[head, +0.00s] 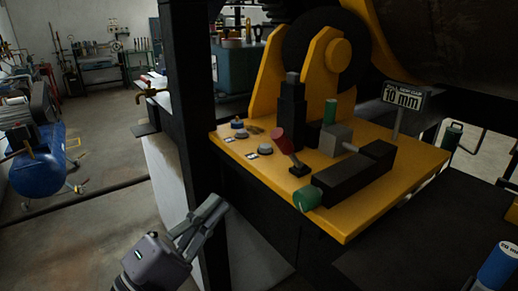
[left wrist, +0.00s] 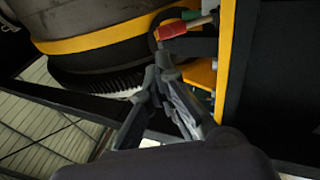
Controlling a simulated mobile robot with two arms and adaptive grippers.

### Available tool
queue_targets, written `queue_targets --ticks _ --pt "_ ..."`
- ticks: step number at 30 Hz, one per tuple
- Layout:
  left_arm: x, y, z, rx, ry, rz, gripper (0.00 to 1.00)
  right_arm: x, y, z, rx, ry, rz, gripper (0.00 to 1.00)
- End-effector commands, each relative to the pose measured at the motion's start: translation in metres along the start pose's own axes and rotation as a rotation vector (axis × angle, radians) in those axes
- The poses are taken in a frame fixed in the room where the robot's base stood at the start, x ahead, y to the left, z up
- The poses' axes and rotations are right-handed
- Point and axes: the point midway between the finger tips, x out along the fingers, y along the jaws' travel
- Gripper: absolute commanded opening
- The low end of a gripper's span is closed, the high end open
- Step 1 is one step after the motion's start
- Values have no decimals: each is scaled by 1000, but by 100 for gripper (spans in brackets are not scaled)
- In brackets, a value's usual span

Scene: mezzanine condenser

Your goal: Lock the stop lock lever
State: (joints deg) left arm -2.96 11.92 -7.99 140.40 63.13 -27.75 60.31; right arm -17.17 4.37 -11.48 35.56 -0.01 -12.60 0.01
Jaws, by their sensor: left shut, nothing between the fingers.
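A yellow panel (head: 400,191) carries several levers and buttons. A lever with a red knob (head: 281,141) leans up and left from a small black base. A green-ended black block (head: 306,199) lies at the panel's front edge, and a green upright grip (head: 330,112) stands behind. I cannot tell which one is the stop lock lever. My left gripper (head: 216,206) is shut and empty, left of and below the panel, apart from the levers. In the left wrist view its fingertips (left wrist: 163,64) point toward a red knob (left wrist: 172,29), which shows beyond them. My right gripper is not in view.
A dark post (head: 190,100) rises just left of the panel, close to my left gripper. A "10 mm" sign (head: 403,96) stands at the panel's back right. Open floor (head: 100,220) lies left.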

Motion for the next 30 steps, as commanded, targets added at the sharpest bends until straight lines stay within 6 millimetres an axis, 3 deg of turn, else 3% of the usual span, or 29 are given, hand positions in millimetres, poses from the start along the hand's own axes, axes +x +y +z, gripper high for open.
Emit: queue_targets --ticks 9,14,30 --pt "1 1 0 0 -1 1 0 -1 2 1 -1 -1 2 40" --pt "13 3 0 -2 1 2 0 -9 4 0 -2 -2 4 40" --pt "119 4 0 -1 0 1 0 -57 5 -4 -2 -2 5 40"
